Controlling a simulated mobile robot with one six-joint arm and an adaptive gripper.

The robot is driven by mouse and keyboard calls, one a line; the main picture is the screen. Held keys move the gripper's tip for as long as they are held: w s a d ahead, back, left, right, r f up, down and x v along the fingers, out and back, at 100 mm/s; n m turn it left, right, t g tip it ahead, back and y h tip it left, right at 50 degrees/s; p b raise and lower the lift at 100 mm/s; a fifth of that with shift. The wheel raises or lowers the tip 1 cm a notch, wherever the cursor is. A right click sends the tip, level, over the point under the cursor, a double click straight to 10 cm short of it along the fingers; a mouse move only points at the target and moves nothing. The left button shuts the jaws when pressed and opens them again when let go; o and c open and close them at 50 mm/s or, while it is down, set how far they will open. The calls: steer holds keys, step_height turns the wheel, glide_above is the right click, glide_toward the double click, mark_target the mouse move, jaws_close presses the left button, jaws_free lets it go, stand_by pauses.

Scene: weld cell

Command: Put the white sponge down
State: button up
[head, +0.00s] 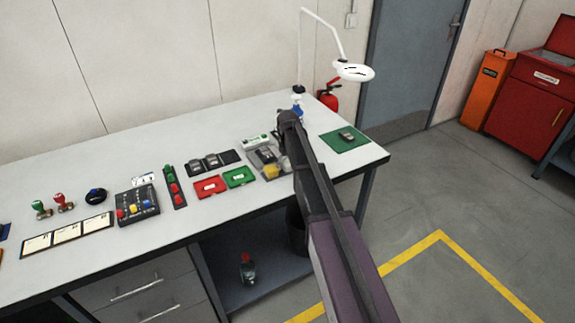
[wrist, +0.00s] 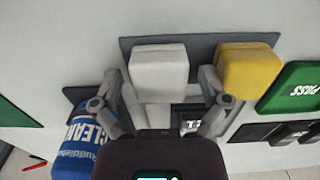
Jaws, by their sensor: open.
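The white sponge (wrist: 159,72) lies on a dark grey strip or tray (wrist: 200,42) in the wrist view, beside a yellow sponge (wrist: 248,70). My gripper (wrist: 160,82) is open, with one finger on each side of the white sponge. The right finger is close to the yellow sponge. I cannot tell whether the fingers touch the white sponge. In the head view the yellow sponge (head: 271,171) shows at the tray's near end, and my arm covers part of that area.
A blue bottle marked CLEAN (wrist: 72,145) stands close to my left finger. A green card (wrist: 292,86) lies to the right. In the head view, a green mat (head: 344,147) lies right of my arm, and a red card (head: 210,187) and a button box (head: 137,206) lie left.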

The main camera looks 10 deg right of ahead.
mark_target(288, 162)
steer(key=shift+r, duration=0.15)
step_height(288, 162, up, 12)
steer(key=p, duration=1.2)
stand_by(0.9)
steer(key=s+m, duration=0.3)
steer(key=s, duration=2.6)
steer(key=shift+a+m, duration=0.15)
steer(key=shift+m, duration=0.15)
